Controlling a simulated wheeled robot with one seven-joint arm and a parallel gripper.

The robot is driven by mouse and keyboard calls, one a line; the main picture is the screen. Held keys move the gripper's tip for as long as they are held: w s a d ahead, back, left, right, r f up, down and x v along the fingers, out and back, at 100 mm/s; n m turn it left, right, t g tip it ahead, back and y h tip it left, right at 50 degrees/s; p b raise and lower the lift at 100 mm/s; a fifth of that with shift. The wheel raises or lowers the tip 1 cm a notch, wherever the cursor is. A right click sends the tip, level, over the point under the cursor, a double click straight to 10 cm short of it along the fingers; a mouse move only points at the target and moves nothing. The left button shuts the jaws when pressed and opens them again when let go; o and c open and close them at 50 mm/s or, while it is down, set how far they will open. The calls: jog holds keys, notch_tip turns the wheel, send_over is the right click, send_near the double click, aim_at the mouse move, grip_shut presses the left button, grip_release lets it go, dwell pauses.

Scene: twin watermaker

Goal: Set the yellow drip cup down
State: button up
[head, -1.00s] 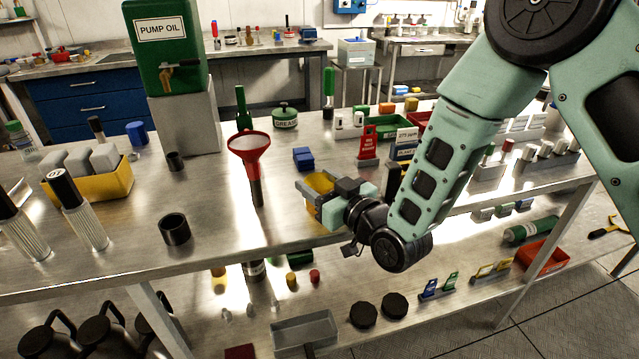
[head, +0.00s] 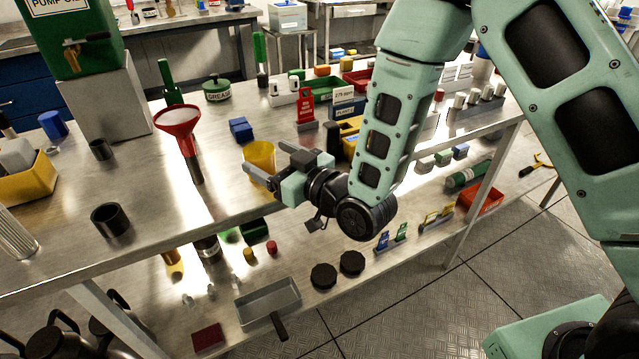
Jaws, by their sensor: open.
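The yellow drip cup (head: 260,155) stands upright on the steel bench top near its front edge, just right of the red funnel (head: 178,120) and in front of a small blue block (head: 240,129). My gripper (head: 267,166) is open, at the cup's front right side. Its near finger crosses in front of the cup's lower part, hiding some of it. The cup's base and any contact with the fingers cannot be made out clearly.
A black ring-like cup (head: 111,219) stands front left on the bench. A yellow bin (head: 25,180) is at far left. Red tag stand (head: 306,108) and labelled blocks stand behind my arm. The bench front edge runs just below my gripper; a lower shelf holds a metal pan (head: 268,302).

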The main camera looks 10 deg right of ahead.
jog(key=p+v, duration=1)
jog(key=v, duration=0.3)
jog(key=shift+s, duration=0.15)
